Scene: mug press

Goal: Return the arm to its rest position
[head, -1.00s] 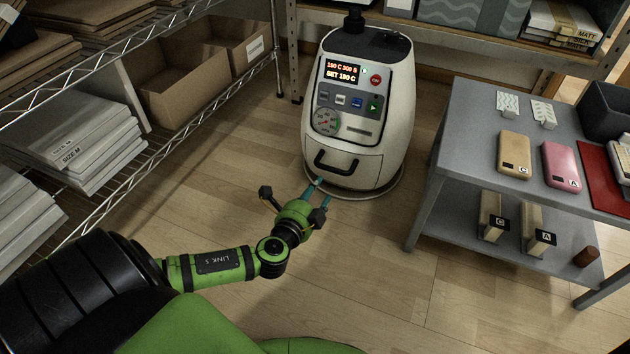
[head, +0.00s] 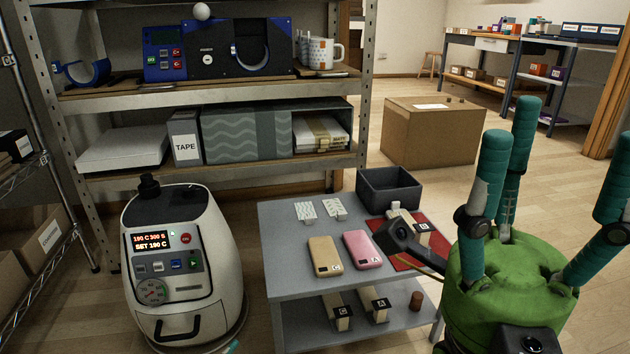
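My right gripper (head: 545,180) stands large at the right of the head view. Its green palm faces up, and its teal fingers point upward, spread apart with nothing between them. It is in front of the right end of the grey table (head: 285,275) and hides part of the room behind. Of my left gripper, only what looks like a teal fingertip (head: 232,347) shows at the bottom edge, by the foot of the white press machine (head: 185,260). The rest of that gripper and its arm are out of frame.
The table holds a tan phone case (head: 325,257), a pink phone case (head: 362,250), a dark bin (head: 388,188) and a red mat (head: 398,262). A metal shelf (head: 215,97) with a mug (head: 325,54) stands behind. A cardboard box (head: 432,132) sits on open floor at the back.

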